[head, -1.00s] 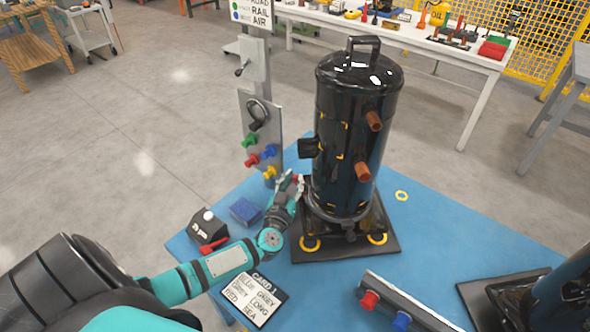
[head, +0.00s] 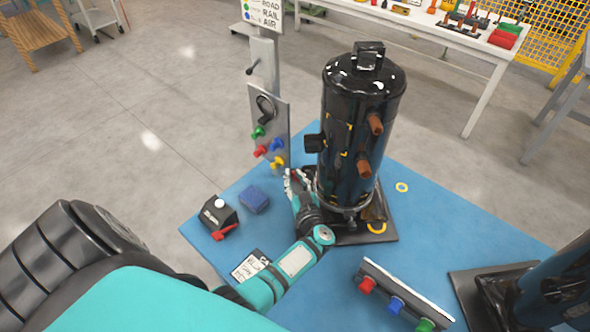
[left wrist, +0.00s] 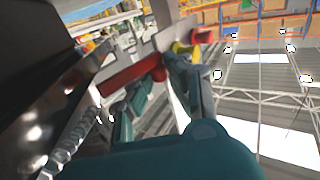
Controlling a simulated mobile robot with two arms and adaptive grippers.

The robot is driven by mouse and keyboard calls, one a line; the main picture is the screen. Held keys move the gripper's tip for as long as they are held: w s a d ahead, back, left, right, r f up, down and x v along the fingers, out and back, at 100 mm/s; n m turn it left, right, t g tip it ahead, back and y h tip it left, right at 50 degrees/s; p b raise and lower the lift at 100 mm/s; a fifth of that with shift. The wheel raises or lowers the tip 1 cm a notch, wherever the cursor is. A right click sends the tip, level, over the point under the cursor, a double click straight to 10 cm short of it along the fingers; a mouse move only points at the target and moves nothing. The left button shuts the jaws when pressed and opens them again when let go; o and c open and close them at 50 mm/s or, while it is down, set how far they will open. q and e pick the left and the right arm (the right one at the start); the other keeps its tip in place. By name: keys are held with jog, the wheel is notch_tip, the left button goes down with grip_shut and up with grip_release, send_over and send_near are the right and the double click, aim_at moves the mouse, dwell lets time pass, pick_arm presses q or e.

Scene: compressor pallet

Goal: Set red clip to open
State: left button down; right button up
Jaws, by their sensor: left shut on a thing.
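The red clip (left wrist: 133,74) shows in the left wrist view as a long red bar with a rounded end, beside the dark glossy compressor (left wrist: 35,85). My left gripper (left wrist: 155,80) is shut on the bar near its rounded end. In the head view, my left gripper (head: 291,180) is at the lower left side of the black upright compressor (head: 350,130), and the clip is hidden there by the fingers. Where the clip joins the compressor cannot be made out. My right gripper is not in view.
A post panel (head: 276,120) with coloured knobs stands just behind my left gripper. A black box with a red lever (head: 216,215), a blue block (head: 254,200) and a card (head: 250,266) lie on the blue surface (head: 430,220). A knobbed rail (head: 405,290) is in front.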

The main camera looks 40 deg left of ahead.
pick_arm(q)
jog(key=shift+d+r, duration=0.1)
dwell(0.3)
jog(key=c, duration=1.5)
grip_release()
jog(key=shift+c, duration=0.2)
jog(key=shift+v, duration=3.7)
jog(key=shift+o, duration=0.3)
